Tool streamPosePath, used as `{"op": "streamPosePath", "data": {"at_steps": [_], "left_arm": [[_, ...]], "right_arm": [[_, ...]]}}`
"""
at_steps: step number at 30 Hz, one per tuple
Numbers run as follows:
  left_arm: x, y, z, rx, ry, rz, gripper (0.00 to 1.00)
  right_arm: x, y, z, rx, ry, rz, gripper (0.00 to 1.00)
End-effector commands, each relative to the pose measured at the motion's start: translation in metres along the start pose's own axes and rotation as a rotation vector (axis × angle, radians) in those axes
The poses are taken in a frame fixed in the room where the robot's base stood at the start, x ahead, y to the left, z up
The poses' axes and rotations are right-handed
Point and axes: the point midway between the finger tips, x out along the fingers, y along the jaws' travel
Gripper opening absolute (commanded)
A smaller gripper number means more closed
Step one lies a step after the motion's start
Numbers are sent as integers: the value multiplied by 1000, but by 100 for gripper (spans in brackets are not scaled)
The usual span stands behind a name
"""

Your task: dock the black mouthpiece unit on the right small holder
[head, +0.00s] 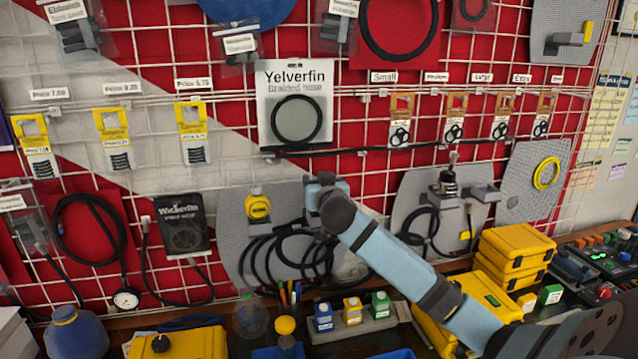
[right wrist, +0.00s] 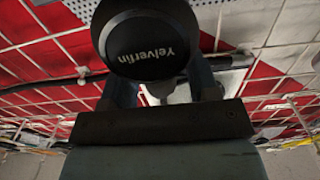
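The black mouthpiece unit (right wrist: 150,45), round and marked "Yelverfin", fills the top middle of the right wrist view. My right gripper (right wrist: 165,92) has a finger on each side of it and appears shut on it. In the head view my right gripper (head: 325,188) is in front of the left grey board, and hides the unit. A small grey holder (head: 485,193) juts from the right grey board, to the right of my gripper and apart from it; it looks empty. A black regulator part (head: 448,183) stands beside this holder. My left gripper is not in view.
Black hoses (head: 275,250) hang in loops below my right gripper, and more hang on the right board (head: 408,200). A yellow unit (head: 257,206) sits on the left board. Yellow cases (head: 515,245) are stacked below the right board. A wire grid carries hanging goods.

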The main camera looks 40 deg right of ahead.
Motion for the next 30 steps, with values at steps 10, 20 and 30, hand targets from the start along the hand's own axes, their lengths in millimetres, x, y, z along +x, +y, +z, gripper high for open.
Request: {"op": "streamPosePath", "data": {"at_steps": [10, 20, 30], "left_arm": [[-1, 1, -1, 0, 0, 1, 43], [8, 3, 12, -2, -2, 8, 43], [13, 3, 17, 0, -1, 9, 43]], "right_arm": [[-3, -1, -2, 1, 0, -1, 54], [-67, 0, 0, 2, 0, -2, 54], [-116, -1, -2, 1, 1, -2, 54]]}}
